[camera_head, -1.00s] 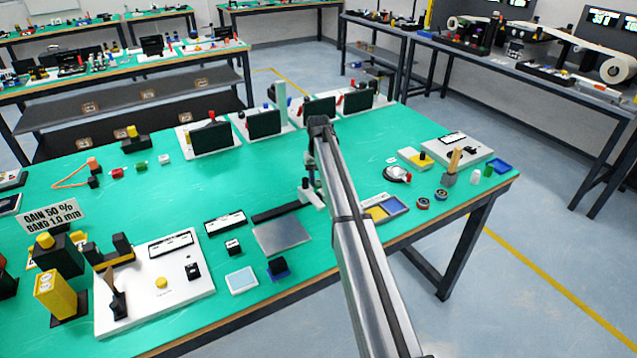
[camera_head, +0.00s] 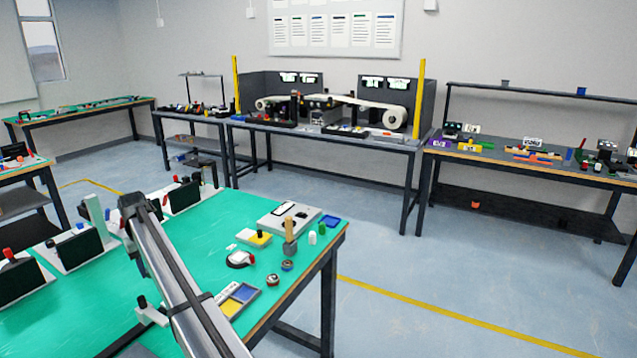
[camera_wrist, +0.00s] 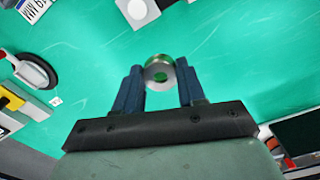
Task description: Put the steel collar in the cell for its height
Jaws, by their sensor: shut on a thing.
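The steel collar (camera_wrist: 153,72) is a short silver ring in the wrist view, with green showing through its hole. My gripper (camera_wrist: 159,76) is shut on it, with one blue finger on each side. The green bench top lies behind it; I cannot tell the height above it. In the head view my arm crosses the bench and the gripper and collar are not made out. I cannot tell which cell is for which height.
Two small round parts, one of them a dark ring (camera_head: 272,280), lie beside the tray. A white roll-like device (camera_head: 240,259), a wooden-handled tool (camera_head: 290,232) and a white board (camera_head: 290,216) stand behind. Black panels (camera_head: 77,247) line the left. The green top (camera_head: 85,300) between is mostly clear.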

